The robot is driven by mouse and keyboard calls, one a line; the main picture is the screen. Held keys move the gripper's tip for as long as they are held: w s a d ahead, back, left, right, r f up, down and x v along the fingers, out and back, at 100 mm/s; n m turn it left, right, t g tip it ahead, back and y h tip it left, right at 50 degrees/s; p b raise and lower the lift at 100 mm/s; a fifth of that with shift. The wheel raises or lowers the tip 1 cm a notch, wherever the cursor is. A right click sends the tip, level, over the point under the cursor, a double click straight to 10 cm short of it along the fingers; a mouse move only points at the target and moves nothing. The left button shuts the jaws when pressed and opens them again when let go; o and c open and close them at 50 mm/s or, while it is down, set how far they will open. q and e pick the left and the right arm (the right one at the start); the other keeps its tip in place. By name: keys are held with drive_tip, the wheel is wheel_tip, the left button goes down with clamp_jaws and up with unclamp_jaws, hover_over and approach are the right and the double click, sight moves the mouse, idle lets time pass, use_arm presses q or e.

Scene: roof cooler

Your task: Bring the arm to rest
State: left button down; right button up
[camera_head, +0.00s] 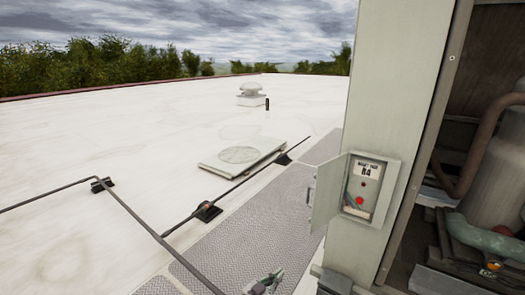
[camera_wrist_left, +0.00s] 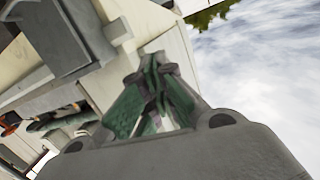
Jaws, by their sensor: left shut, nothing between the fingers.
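My left gripper (camera_head: 268,282) shows at the bottom edge of the head view, over the grey walkway. It is shut and empty, and its arm is below the frame. In the left wrist view the green-padded fingers of the left gripper (camera_wrist_left: 157,88) are together, with the pale cooler housing behind on the left and sky on the right. My right gripper is not in view.
The cooler's post (camera_head: 385,80) stands right of my left gripper, with a small control box (camera_head: 368,188), its door (camera_head: 327,192) swung open. Pipes and a tank (camera_head: 500,165) fill the bay at right. A black rail (camera_head: 215,205) crosses the roof at left.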

use_arm(q)
drive_tip(key=w+a+f+n+g+y, duration=0.2)
drive_tip(key=a+f+y, duration=0.4)
drive_tip(key=a+f, duration=1.1)
drive_tip(key=s+a+f+n+g+y, duration=0.1)
drive_tip(key=s+a+f+y, duration=0.1)
drive_tip(key=s+a+f, duration=0.5)
drive_tip(key=s+a+f+n+g+y, duration=0.1)
drive_tip(key=s+a+f+g, duration=0.15)
drive_tip(key=s+f, duration=0.5)
drive_tip(key=s+a+f+n+g+y, duration=0.15)
drive_tip(key=s+a+f, duration=0.35)
drive_tip(key=f, duration=0.5)
drive_tip(key=s+f+g, duration=0.1)
drive_tip(key=s+f, duration=0.2)
drive_tip(key=s, duration=0.8)
drive_tip(key=s+f+n+g, duration=0.1)
drive_tip(key=s+f, duration=0.2)
drive_tip(key=s, duration=0.9)
drive_tip(key=s+f+n+g, duration=0.1)
drive_tip(key=s+f+g, duration=0.1)
drive_tip(key=s, duration=0.9)
drive_tip(key=shift+s+f+y, duration=0.2)
drive_tip(key=shift+f+y, duration=0.25)
drive_tip(key=shift+f, duration=0.25)
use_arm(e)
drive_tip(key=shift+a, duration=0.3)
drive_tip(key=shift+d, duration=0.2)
